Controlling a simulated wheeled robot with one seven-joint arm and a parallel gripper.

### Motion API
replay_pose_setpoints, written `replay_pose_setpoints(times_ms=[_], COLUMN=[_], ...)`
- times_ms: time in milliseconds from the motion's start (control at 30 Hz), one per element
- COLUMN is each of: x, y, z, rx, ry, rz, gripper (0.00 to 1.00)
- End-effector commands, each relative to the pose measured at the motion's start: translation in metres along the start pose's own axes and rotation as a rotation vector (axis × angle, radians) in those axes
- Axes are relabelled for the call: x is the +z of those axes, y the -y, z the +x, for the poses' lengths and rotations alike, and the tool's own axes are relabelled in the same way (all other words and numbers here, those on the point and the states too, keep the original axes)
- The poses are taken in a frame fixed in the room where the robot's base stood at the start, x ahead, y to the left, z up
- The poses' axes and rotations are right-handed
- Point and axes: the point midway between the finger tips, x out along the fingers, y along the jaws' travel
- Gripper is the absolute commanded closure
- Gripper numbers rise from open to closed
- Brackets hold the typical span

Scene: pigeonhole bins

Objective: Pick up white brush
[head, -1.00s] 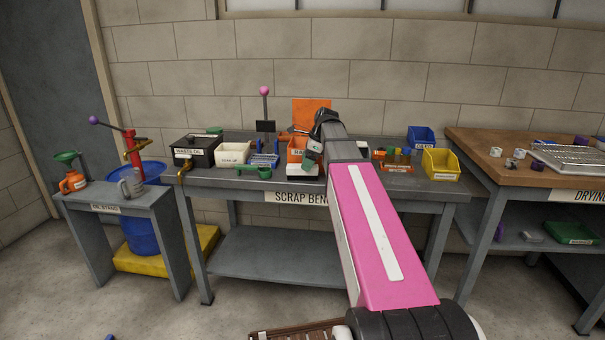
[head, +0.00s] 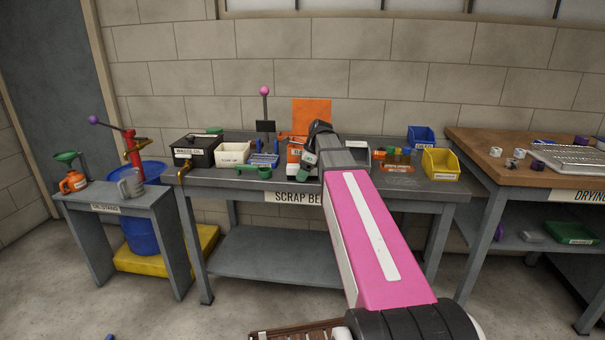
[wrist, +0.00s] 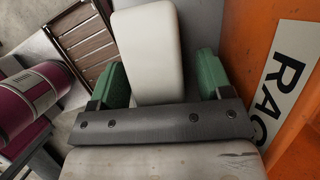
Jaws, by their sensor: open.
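The white brush (wrist: 148,45) shows in the wrist view as a smooth, pale, rounded block. It reaches in between the two green fingers of my gripper (wrist: 162,82), with a narrow gap on the left and a wider one on the right. The fingers are apart and not closed on it. In the head view my gripper (head: 308,160) is over the front of the scrap bench (head: 235,186), in front of the orange rag bin, and it largely hides the brush.
The orange rag bin (wrist: 285,95) stands close on the right in the wrist view. On the bench are a white bin (head: 233,153), a black waste oil box (head: 195,151), a green-handled tool (head: 254,171) and a yellow bin (head: 441,164). A brown slatted crate (head: 300,334) is low in front.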

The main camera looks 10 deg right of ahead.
Motion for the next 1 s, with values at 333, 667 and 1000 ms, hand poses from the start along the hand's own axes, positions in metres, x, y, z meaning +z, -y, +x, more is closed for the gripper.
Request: replay_pose_setpoints(times_ms=[333, 667, 1000], x=[0.000, 0.001, 0.016], y=[0.000, 0.000, 0.001], z=[0.001, -0.003, -0.038], rx=[0.000, -0.001, -0.002], ry=[0.000, 0.000, 0.001], rz=[0.000, 0.000, -0.001], gripper=[0.82, 0.82, 0.82])
